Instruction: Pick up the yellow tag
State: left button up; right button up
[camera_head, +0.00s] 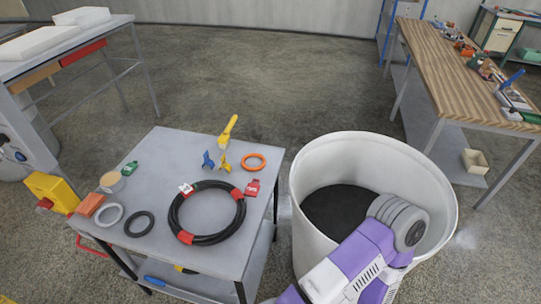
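No flat tag that is clearly yellow shows on the grey table (166,151). A long yellow item (228,130) stands out at its far edge, with a small yellow clip-like piece (222,164) just in front of it. I cannot tell whether either is the yellow tag. A red tag (252,187) lies at the right edge and a green tag (130,168) at the left. My purple and white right arm comes in from the bottom, over the large white bin. No gripper fingers show; my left arm is out of view.
A black hose coil (178,222) with red bands takes up the table's front right. Rings, an orange block (90,205) and a blue clip (208,160) lie around it. The white bin (304,220) stands right of the table. A wooden workbench (440,72) is at the far right.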

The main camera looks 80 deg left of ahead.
aim_at(228, 167)
jog(key=i, duration=0.85)
jog(key=u, duration=4.45)
